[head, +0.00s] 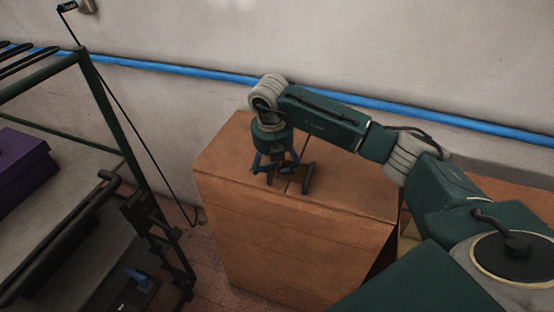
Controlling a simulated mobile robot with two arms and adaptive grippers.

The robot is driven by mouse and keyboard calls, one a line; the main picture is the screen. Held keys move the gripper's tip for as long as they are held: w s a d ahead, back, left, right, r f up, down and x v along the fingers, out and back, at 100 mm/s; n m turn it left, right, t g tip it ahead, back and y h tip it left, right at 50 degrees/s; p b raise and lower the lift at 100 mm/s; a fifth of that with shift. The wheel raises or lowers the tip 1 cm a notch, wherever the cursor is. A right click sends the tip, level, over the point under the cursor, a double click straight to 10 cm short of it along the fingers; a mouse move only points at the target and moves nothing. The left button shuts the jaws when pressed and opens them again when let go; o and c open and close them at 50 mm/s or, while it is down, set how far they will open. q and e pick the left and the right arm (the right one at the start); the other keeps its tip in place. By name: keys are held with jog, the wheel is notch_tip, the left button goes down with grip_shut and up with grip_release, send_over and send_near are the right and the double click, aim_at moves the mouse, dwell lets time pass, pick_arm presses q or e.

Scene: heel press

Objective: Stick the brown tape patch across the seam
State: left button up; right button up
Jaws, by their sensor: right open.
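A large brown cardboard box (345,180) stands in the middle of the head view, its top and front face showing. A short dark line, which looks like the seam (289,187), shows on the top beneath my right gripper. My right gripper (284,180) points down over the box top with its fingers spread open. The fingertips are at or just above the cardboard; I cannot tell whether they touch it. I cannot make out the brown tape patch against the brown box, and the gripper hides part of the top. My left gripper is out of view.
A green metal frame (105,100) with dark rails stands at the left, with a purple box (22,165) on it. A blue pipe (190,70) runs along the wall behind. Another brown surface (500,200) lies behind my right arm. Tiled floor shows left of the box.

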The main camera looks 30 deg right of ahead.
aim_at(275, 174)
jog(key=o, duration=0.4)
jog(key=f, duration=0.1)
jog(key=w+f, duration=0.1)
jog(key=f, duration=0.1)
jog(key=shift+f+g, duration=0.2)
jog(key=shift+g, duration=0.1)
jog(key=shift+s+d+r, duration=0.15)
jog(key=shift+d+r, duration=0.1)
jog(key=shift+d, duration=0.05)
jog(key=c, duration=0.4)
jog(key=shift+s+r, duration=0.2)
jog(key=shift+c, duration=1.3)
jog(key=o, duration=1.5)
jog(key=shift+w+d, duration=0.1)
jog(key=shift+c, duration=0.2)
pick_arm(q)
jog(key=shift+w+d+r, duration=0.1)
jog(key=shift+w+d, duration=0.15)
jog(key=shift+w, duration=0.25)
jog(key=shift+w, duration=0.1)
pick_arm(e)
jog(key=shift+o, duration=0.2)
jog(key=shift+r, duration=0.1)
pick_arm(q)
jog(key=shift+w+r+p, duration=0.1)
jog(key=shift+p, duration=0.2)
pick_arm(e)
jog(key=shift+r, duration=0.1)
